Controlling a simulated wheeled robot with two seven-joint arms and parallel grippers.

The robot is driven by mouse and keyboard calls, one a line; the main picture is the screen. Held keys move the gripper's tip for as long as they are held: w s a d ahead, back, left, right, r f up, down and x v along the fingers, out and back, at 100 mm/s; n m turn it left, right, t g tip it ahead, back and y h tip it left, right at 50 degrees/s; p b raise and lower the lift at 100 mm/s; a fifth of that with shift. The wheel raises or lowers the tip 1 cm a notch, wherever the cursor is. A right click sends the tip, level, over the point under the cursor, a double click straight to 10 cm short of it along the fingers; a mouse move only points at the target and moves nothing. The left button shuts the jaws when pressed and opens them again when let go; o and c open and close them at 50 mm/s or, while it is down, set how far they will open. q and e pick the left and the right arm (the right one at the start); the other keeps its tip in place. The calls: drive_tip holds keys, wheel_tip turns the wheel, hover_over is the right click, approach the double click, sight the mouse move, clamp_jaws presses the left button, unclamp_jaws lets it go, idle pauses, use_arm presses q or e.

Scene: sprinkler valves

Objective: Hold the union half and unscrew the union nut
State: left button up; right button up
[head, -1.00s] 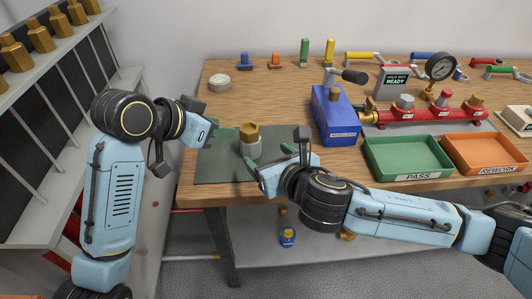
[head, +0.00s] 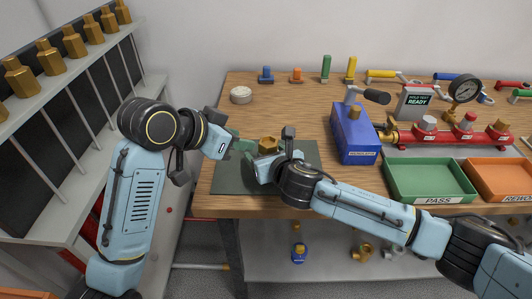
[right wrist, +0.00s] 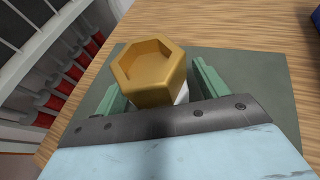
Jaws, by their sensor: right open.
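The union stands on the dark green mat (head: 228,182), its brass hex union nut (head: 268,144) on top. In the right wrist view the nut (right wrist: 150,68) is large, with a sliver of the pale union half (right wrist: 182,93) below it. My right gripper (head: 262,160) is open at the near side, its green fingers (right wrist: 162,92) on either side of the union. In the head view it hides the lower part. My left gripper (head: 246,147) reaches in from the left, its green fingertips close beside the union. Whether they touch or grip it cannot be told.
A blue box (head: 354,135) stands right of the mat. Beyond it are a red valve manifold (head: 450,137), a green PASS tray (head: 430,180) and an orange tray (head: 500,180). A shelf of brass fittings (head: 48,58) rises at the left. A white round piece (head: 240,95) sits behind the mat.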

drive_tip(key=shift+w, duration=0.15)
drive_tip(key=c, duration=1.4)
drive_tip(key=o, duration=1.4)
drive_tip(key=v, duration=1.2)
drive_tip(key=shift+f, duration=0.1)
